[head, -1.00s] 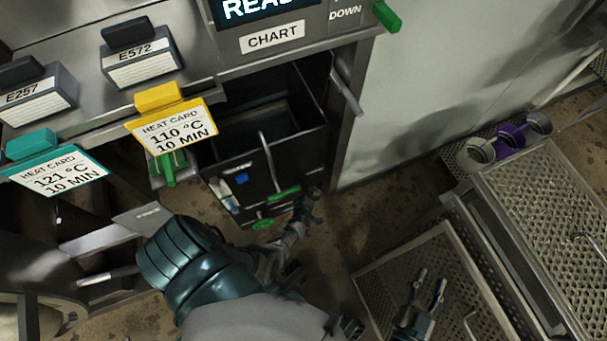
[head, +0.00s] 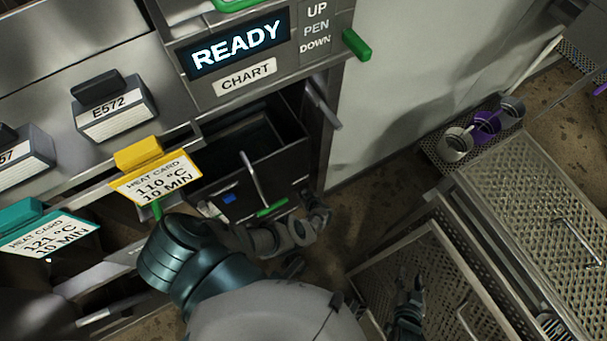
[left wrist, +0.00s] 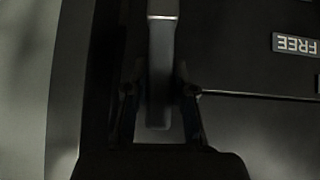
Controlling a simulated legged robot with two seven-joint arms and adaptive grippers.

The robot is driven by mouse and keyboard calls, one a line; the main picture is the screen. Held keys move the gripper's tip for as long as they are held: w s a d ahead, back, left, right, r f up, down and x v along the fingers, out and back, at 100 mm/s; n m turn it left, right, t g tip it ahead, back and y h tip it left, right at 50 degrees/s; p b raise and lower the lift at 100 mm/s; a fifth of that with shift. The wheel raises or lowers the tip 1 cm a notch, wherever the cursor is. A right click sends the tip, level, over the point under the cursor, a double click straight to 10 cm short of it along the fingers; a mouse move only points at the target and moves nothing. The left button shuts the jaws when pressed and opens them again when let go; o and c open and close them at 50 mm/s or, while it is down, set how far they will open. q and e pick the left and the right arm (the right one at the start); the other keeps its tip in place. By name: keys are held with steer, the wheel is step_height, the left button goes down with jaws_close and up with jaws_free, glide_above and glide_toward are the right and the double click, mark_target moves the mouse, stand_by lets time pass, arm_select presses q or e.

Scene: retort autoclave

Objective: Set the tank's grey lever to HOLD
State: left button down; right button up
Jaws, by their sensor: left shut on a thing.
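In the left wrist view, a plain grey lever (left wrist: 161,70) runs down from the top between the fingers of my left gripper (left wrist: 159,95), which is shut on it. A small FREE label (left wrist: 296,44) shows upside down on the dark panel to the right; no HOLD label can be read. In the head view, my left gripper (head: 316,213) is at the lower right corner of a dark open-topped tank (head: 285,166); the lever is not clear there. My right gripper (head: 409,288) is open and empty above a perforated metal surface.
A yellow heat card (head: 155,183) and a teal one (head: 50,240) hang left of the tank. Above are a READY display (head: 236,47) and a green handle (head: 356,44). Several cups (head: 487,122) stand on a rack at right. A perforated basket (head: 540,205) fills the lower right.

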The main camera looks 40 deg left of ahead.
arm_select(q)
steer(key=shift+w+d+f+g, duration=0.1)
steer(key=shift+w+d+g, duration=0.05)
steer(key=shift+d+g, duration=0.15)
arm_select(e)
steer(key=shift+w+a+r+t, duration=0.4)
steer(key=shift+w+r+t, duration=0.1)
steer(key=shift+w, duration=0.05)
steer(key=shift+w, duration=0.1)
arm_select(q)
steer(key=shift+w, duration=0.1)
steer(key=c, duration=1.2)
jaws_free()
steer(key=shift+o, duration=1.2)
steer(key=shift+a, duration=0.1)
arm_select(e)
steer(key=shift+w, duration=0.1)
steer(key=shift+r, duration=0.1)
arm_select(q)
steer(key=shift+a, duration=0.1)
